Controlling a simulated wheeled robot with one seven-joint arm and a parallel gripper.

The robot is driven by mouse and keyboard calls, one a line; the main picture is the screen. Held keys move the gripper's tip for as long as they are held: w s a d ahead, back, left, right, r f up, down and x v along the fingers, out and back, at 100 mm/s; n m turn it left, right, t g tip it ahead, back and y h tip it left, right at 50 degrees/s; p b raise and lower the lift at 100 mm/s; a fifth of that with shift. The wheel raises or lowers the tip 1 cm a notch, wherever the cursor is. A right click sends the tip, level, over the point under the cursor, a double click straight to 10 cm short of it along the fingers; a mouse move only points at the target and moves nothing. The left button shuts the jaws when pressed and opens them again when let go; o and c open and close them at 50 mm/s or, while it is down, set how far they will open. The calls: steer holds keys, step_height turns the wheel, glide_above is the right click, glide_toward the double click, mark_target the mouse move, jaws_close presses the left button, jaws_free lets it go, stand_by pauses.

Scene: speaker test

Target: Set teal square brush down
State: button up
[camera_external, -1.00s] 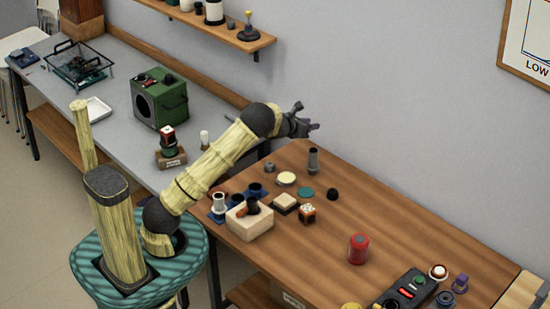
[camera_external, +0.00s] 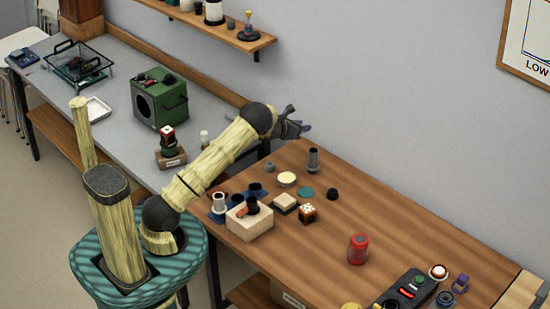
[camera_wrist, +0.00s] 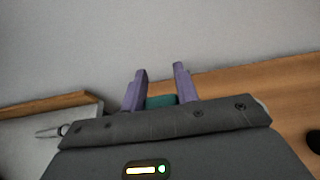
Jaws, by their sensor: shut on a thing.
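My gripper (camera_external: 300,127) is raised at the wall side, above the gap between the grey bench and the brown wooden table in the external view. In the wrist view its two purple fingers (camera_wrist: 158,92) are shut on a teal block-like piece (camera_wrist: 161,101), which I take for the teal square brush. Only a small part of it shows between the fingers; the rest is hidden behind the gripper body. I cannot make the brush out in the external view.
The wooden table (camera_external: 400,235) holds a pale block holder (camera_external: 250,224), a teal disc (camera_external: 306,193), a grey cylinder (camera_external: 313,160), a red canister (camera_external: 358,249) and a black button panel (camera_external: 405,291). A green box (camera_external: 160,100) stands on the grey bench. The table's middle has bare room.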

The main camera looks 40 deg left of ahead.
glide_above(300, 156)
step_height(300, 156, down, 6)
steer(key=shift+s+f, duration=0.1)
steer(key=shift+f+p, duration=0.45)
steer(key=shift+f, duration=1.35)
steer(key=shift+f, duration=0.2)
steer(key=o, duration=1)
steer(key=shift+c, duration=0.2)
steer(key=shift+r, duration=0.1)
